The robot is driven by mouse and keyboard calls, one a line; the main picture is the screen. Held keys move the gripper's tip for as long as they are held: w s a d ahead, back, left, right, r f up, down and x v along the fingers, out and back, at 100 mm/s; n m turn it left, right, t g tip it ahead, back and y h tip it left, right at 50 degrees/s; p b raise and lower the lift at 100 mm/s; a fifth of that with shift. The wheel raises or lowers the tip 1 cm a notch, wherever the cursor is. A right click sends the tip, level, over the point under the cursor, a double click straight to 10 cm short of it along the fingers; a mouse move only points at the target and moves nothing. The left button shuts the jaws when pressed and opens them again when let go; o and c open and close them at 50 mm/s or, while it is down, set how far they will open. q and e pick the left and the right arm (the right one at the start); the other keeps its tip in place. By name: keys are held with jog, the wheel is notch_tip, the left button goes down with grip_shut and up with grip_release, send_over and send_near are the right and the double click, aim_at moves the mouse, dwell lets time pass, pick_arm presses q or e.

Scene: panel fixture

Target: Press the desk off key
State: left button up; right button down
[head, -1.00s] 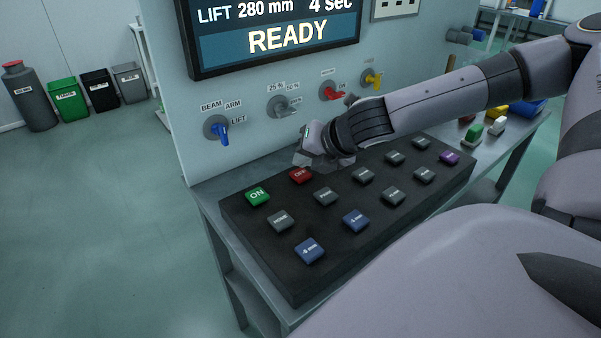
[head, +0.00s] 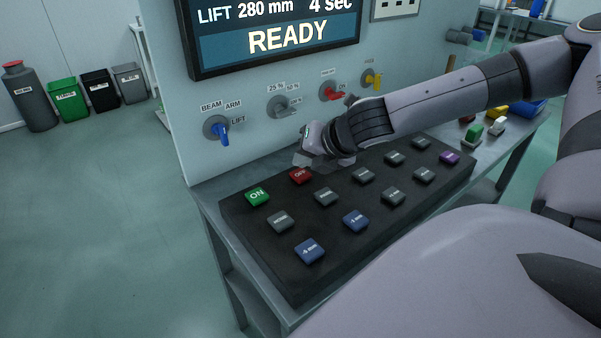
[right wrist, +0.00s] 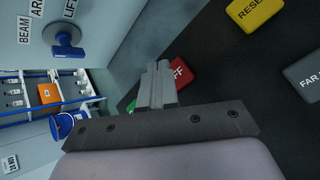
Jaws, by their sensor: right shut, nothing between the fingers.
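The red OFF key (head: 300,176) is on the black key panel (head: 262,238), beside the green ON key (head: 257,197). My right gripper (head: 303,160) is shut and empty, just above and behind the OFF key in the head view. In the right wrist view its closed fingers (right wrist: 157,84) cover part of the red key (right wrist: 181,75). A bit of the green key (right wrist: 131,106) shows on their other side. I cannot tell whether the fingertips touch the OFF key. My left gripper is not in view.
Several grey and blue keys (head: 310,251) and a purple key (head: 450,157) share the panel. A yellow RESET key (right wrist: 256,10) shows in the right wrist view. Knobs, including a blue one (head: 222,130), stick out from the wall behind. The display (head: 285,38) reads READY.

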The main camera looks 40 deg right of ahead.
aim_at(305, 175)
jog(key=shift+f, duration=0.1)
dwell(0.4)
jog(key=shift+f+b, duration=0.35)
jog(key=shift+f+b, duration=0.4)
jog(key=shift+f, duration=0.05)
dwell(0.5)
dwell(0.4)
jog(key=shift+r+p, duration=0.9)
notch_tip(305, 175, up, 5)
jog(key=p, duration=0.5)
dwell(0.6)
